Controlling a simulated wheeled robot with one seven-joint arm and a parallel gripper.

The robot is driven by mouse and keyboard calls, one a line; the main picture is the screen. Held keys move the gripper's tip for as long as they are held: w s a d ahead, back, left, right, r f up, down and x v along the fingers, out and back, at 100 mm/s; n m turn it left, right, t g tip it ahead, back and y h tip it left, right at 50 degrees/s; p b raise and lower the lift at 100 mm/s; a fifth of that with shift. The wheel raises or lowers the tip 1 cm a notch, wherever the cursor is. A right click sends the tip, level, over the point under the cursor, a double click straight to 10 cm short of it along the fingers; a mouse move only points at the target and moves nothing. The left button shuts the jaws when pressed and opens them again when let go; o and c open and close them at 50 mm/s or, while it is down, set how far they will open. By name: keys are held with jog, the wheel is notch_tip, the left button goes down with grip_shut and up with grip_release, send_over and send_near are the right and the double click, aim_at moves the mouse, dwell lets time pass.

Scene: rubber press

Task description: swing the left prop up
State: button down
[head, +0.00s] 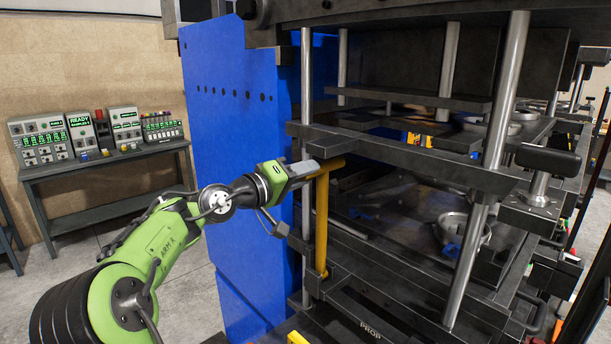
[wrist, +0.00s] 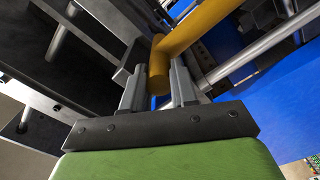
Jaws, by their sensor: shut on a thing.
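The left prop (head: 321,222) is a yellow bar at the left front of the press. In the head view it stands about upright, with a short yellow crosspiece at its top just below a dark plate. My gripper (head: 316,170) reaches in from the left and is shut on this top end. In the wrist view the yellow prop (wrist: 178,42) runs to the upper right. Its end lies between the two grey fingers of my gripper (wrist: 158,88). Whether the prop's top touches the plate above is hard to tell.
A blue panel (head: 235,150) stands close behind my wrist. Steel columns (head: 507,90) and dark plates (head: 400,155) of the press surround the prop. A bench (head: 105,165) with control boxes stands at the far left. Open floor lies between the bench and the press.

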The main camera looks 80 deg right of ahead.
jog(key=shift+w+d+f, duration=0.1)
jog(key=shift+w+f, duration=0.1)
jog(key=c, duration=1.2)
grip_release()
jog(key=o, duration=0.3)
jog(key=shift+w+d, duration=0.15)
jog(key=shift+a, duration=0.2)
jog(key=b+v, duration=0.2)
jog(key=v, duration=1.3)
jog(key=shift+w+a, duration=0.15)
jog(key=shift+w, duration=0.15)
